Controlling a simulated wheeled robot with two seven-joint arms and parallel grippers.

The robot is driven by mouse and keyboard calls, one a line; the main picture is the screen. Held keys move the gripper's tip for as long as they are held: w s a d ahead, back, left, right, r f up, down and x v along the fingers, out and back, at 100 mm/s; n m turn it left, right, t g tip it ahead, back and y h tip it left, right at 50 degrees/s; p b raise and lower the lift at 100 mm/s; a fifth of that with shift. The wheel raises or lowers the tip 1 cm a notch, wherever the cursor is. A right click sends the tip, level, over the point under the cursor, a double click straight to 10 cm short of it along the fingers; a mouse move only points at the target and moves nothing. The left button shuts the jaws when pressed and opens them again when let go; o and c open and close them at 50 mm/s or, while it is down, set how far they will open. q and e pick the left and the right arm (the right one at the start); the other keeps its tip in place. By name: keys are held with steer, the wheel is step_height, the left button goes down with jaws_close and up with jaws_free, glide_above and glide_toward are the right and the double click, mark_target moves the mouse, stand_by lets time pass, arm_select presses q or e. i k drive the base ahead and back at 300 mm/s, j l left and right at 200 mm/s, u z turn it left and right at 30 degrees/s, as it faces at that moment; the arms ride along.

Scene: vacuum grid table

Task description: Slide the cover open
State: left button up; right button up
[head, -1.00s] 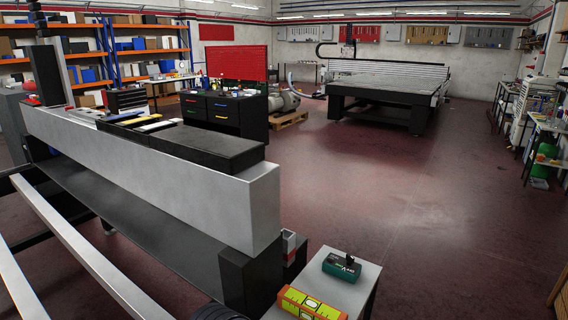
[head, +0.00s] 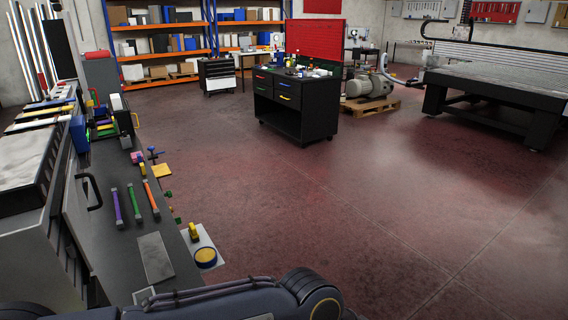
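I cannot pick out with certainty which part is the cover. At the left edge stands a grey metal unit with a black bar handle (head: 91,191) on its upright front. A large dark flat table (head: 500,78) with a gantry stands at the back right; no hand is near it. A dark arm link of mine crosses the bottom edge, but neither gripper shows.
A dark bench top (head: 112,240) along the left holds several coloured tools and a grey plate (head: 155,258). A black drawer cabinet (head: 296,100) and a pump on a pallet (head: 370,104) stand further back. The reddish floor (head: 400,220) between is clear.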

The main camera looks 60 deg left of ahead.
mark_target(76, 211)
steer(key=u, duration=0.5)
steer(key=i+u, duration=0.15)
steer(key=u, duration=0.3)
steer(key=l+u, duration=0.1)
steer(key=u, duration=0.4)
steer(key=l+u, duration=0.1)
steer(key=u, duration=0.35)
steer(key=i+l+u, duration=0.1)
steer(key=u, duration=1.75)
